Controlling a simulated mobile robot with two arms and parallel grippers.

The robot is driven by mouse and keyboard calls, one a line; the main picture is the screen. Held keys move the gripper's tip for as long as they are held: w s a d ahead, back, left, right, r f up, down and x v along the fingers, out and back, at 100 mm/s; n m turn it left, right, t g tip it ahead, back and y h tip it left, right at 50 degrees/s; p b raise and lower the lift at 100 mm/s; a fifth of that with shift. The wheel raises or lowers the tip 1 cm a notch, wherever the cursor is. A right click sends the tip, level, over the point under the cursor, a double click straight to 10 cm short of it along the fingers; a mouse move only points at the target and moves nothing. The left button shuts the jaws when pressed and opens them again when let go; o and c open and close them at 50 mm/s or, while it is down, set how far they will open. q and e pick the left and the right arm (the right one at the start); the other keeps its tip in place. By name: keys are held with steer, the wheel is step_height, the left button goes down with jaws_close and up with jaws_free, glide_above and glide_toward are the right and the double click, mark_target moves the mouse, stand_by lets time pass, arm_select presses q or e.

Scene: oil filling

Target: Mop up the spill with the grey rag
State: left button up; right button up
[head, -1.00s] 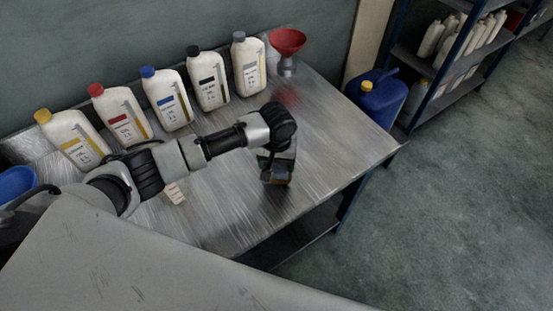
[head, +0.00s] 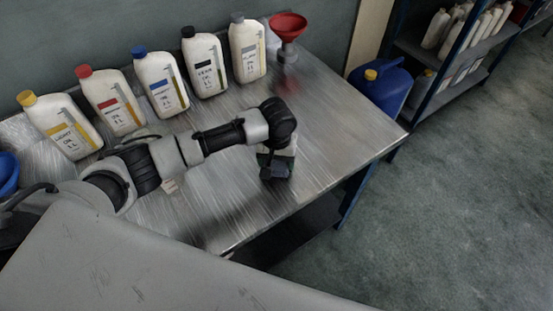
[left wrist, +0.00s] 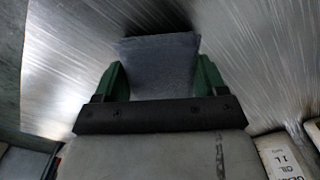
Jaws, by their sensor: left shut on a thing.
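My left gripper (head: 276,172) is low over the right half of the metal workbench (head: 330,140). In the left wrist view, the grey rag (left wrist: 160,66) is between its two green fingers, which are shut on it. The rag looks like a flat grey piece reaching out past the fingertips. I cannot tell whether it touches the bench top. In the head view the rag is mostly hidden by the gripper. No spill can be made out on the visible bench top; the patch under the gripper is hidden. My right gripper is not in view.
Several white oil bottles with coloured caps (head: 165,82) stand along the wall. A red funnel (head: 288,27) stands at the back right. A blue canister (head: 382,85) is beyond the bench's right edge. The right part of the bench is clear.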

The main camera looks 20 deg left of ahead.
arm_select(q)
steer(key=shift+f, duration=0.4)
stand_by(0.3)
